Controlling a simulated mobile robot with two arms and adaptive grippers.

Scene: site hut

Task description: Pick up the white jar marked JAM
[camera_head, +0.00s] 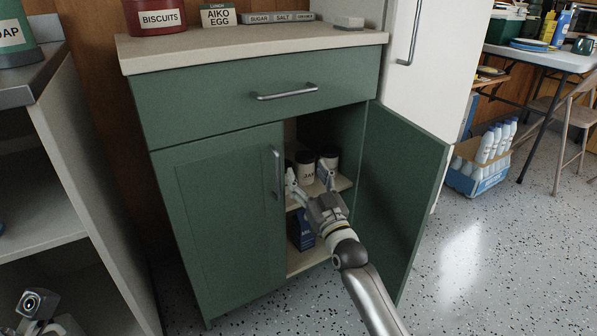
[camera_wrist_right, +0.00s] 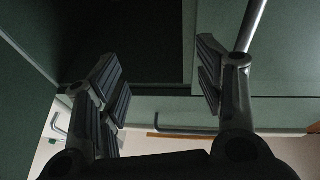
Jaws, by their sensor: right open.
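The white jar marked JAM (camera_head: 305,170) has a dark lid and stands on the upper shelf inside the open green cabinet. Its lower part is partly hidden behind my right gripper. A similar white jar with a dark lid (camera_head: 329,161) stands just right of it. My right gripper (camera_head: 308,178) is at the cabinet opening, in front of the jars, with its fingers apart and nothing seen between them. In the right wrist view the spread fingers (camera_wrist_right: 160,75) face a dark area, and no jar shows there. A part of my left arm shows at the lower left; its fingers are not clear.
The right cabinet door (camera_head: 401,190) stands open beside my right arm; the left door (camera_head: 220,220) is shut. The shelf (camera_head: 342,183) has a dark blue box (camera_head: 300,230) below it. Biscuit tin (camera_head: 155,17) and boxes stand on the counter.

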